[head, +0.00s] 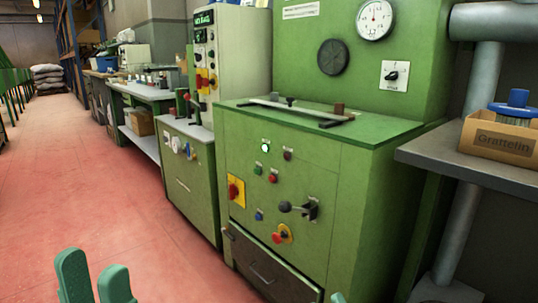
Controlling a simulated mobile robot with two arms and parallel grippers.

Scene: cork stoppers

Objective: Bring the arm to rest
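My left gripper (93,270) shows at the bottom left of the head view. Its two teal fingers point up with a gap between them, and nothing is held in the gap. The floor lies behind it, left of the green machine. A small teal tip (338,297) shows at the bottom edge, right of the middle, in front of the machine; it appears to be part of my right gripper. The rest of that gripper and both arms are out of view.
A green machine (300,195) with buttons, a lever and a lower drawer stands close ahead. At right, a grey shelf (425,155) bears a cardboard box (497,142) labelled Grattelin. A workbench (145,91) stands farther back. The red floor (95,190) at left is clear.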

